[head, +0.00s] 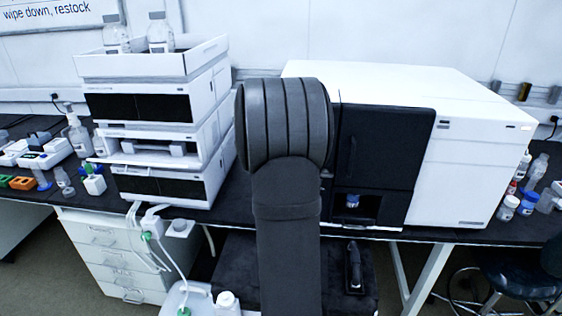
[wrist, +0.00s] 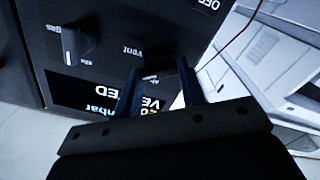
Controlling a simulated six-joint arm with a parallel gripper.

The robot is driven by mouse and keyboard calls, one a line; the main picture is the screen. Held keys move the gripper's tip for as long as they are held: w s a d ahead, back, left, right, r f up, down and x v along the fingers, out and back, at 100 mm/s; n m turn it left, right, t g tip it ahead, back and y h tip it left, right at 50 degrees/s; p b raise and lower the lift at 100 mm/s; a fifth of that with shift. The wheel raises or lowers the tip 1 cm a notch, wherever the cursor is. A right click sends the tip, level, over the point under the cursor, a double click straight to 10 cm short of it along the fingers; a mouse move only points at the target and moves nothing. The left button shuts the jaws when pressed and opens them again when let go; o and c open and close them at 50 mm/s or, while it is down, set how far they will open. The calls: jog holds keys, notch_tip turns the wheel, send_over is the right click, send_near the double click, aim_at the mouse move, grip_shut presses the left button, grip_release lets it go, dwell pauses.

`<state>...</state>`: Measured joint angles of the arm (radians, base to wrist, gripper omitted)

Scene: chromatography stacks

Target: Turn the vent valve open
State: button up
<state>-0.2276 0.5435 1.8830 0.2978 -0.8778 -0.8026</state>
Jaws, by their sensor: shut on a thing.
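In the wrist view, the vent valve (wrist: 152,75) is a dark knob with a pale mark, on a black panel beside the upside-down label "Vent". My gripper (wrist: 159,78) has its two dark blue fingers on either side of this knob and is shut on it. The fingers and the dark surface hide part of the knob, so its exact angle is hard to read. In the head view my arm hides the gripper and the valve.
A second black knob (wrist: 70,45) with a white pointer sits to the left on the same panel, near the label "gas". In the head view, a white stacked instrument (head: 150,145) stands left of my arm and a large white-and-black instrument (head: 470,150) right of it.

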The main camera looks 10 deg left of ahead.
jog(key=m, duration=0.6)
jog(key=shift+d+m, duration=0.1)
jog(key=shift+m, duration=0.3)
dwell(0.4)
jog(key=o, duration=1)
jog(key=s, duration=1.7)
jog(key=shift+s, duration=0.2)
